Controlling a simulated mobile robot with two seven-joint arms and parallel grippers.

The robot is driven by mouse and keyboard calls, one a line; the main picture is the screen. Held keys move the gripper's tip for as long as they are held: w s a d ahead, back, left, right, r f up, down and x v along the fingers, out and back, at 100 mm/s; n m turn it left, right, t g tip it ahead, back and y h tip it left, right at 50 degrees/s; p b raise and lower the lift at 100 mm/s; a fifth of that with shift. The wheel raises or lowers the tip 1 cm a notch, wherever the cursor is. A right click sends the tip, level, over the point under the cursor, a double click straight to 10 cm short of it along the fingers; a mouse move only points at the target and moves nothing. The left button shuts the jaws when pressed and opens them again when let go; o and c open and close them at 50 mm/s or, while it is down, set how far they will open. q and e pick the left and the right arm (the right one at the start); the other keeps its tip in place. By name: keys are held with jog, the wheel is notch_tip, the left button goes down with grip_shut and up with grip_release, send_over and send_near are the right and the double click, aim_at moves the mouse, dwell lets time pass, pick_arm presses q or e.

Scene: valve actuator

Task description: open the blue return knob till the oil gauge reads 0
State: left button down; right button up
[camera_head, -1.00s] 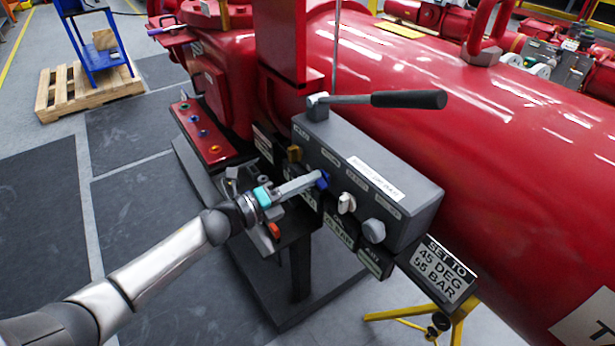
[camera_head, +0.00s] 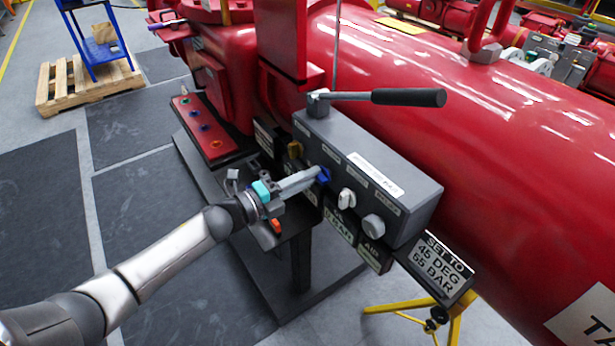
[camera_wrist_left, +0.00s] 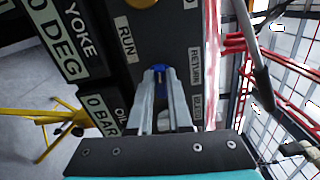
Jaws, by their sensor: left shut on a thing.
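The blue return knob (camera_head: 323,175) is on the front of a grey valve block (camera_head: 350,170), third from the right among its knobs. My left gripper (camera_head: 318,177) reaches it from the left with its long grey fingers shut on it. The left wrist view shows the blue knob (camera_wrist_left: 158,70) between the fingertips, under the RETURN label (camera_wrist_left: 195,67). The oil gauge plate (camera_wrist_left: 101,114) reads 0 BAR in the left wrist view, partly behind a finger. My right gripper is not in view.
A black-handled lever (camera_head: 408,97) stands above the block. A sign (camera_head: 440,262) reads SET TO 45 DEG 55 BAR.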

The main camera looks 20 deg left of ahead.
pick_arm(q)
jog(key=c, duration=0.8)
grip_release()
jog(key=shift+c, duration=0.2)
jog(key=v, duration=1.5)
jog(key=shift+p, duration=0.3)
jog(key=shift+a, duration=0.1)
jog(key=s+a+f+n+g+y, duration=0.1)
jog(key=s+a+f+n+y, duration=0.15)
jog(key=f+n, duration=0.45)
jog(key=s+a+f+n+g+y, duration=0.1)
jog(key=s+f+n+y, duration=0.25)
jog(key=f, duration=0.65)
jog(key=s+a+f+n+g+y, duration=0.15)
jog(key=f+n+y, duration=0.3)
jog(key=f, duration=0.45)
jog(key=s+d+f+n+g, duration=0.3)
jog(key=s+f, duration=0.2)
jog(key=s, duration=0.4)
jog(key=s+d+f+n+g, duration=0.3)
jog(key=s+f, duration=0.3)
jog(key=s, duration=0.3)
jog(key=s+d+f+n+g, duration=0.3)
jog(key=s+d+f, duration=0.2)
jog(key=s, duration=0.5)
jog(key=shift+f+g+b, duration=0.35)
jog(key=shift+f, duration=0.3)
jog(key=shift+w+d+y, duration=0.1)
jog(key=shift+w+y, duration=0.05)
jog(key=shift+y, duration=0.1)
